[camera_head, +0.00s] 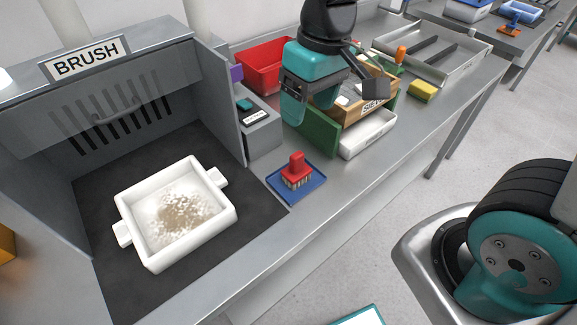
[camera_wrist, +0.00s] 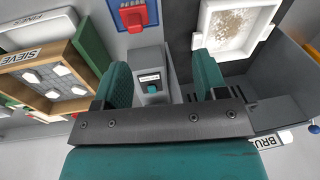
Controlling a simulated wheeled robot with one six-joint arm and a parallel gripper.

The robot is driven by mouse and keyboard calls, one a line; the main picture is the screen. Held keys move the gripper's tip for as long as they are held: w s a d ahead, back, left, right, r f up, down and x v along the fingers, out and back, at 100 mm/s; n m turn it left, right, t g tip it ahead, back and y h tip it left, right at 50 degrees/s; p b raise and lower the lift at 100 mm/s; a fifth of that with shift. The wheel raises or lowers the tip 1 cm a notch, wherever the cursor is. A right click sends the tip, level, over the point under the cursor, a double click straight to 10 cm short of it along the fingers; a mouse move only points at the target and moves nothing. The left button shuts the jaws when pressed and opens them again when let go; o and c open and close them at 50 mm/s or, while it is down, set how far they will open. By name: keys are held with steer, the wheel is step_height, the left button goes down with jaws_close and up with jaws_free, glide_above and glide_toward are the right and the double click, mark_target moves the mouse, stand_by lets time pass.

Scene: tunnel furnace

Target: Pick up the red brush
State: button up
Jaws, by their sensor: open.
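The red brush (camera_head: 296,170) stands upright, bristles down, on a blue mat (camera_head: 276,184) on the bench. It is right of the hooded booth in the head view. In the wrist view the red brush (camera_wrist: 136,17) is at the top, beyond and between my fingers, with its lower part hidden by the handle. My gripper (camera_head: 309,106) is above and behind the brush, over the bench near the grey labelled box (camera_head: 259,128). My gripper (camera_wrist: 163,75) is open and empty, its teal fingers wide apart and not touching the brush.
A white dish (camera_head: 226,221) of pale brown grains stands in the BRUSH booth (camera_head: 110,67). Left of the booth's side wall is the dish; right of the brush are a green panel (camera_head: 323,132), a wooden sieve box (camera_head: 384,105) and a white tray (camera_head: 368,139). Bench front is clear.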

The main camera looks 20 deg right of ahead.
steer(key=h, duration=0.2)
glide_above(297, 154)
step_height(297, 154, down, 4)
steer(key=shift+m, duration=0.5)
steer(key=f, duration=0.3)
steer(key=f+p, duration=0.1)
steer(key=f, duration=0.7)
steer(key=shift+s+f+p, duration=0.1)
steer(key=shift+s+p, duration=0.2)
steer(key=shift+p, duration=0.1)
steer(key=shift+w+f+p, duration=0.15)
steer(key=shift+f+p, duration=0.3)
steer(key=shift+f, duration=1.1)
steer(key=shift+w+f+p, duration=0.15)
steer(key=shift+f+p, duration=0.25)
steer(key=shift+f, duration=1.1)
steer(key=c, duration=1.1)
steer(key=shift+o, duration=0.2)
steer(key=shift+r, duration=0.1)
step_height(297, 154, up, 20)
steer(key=b, duration=0.2)
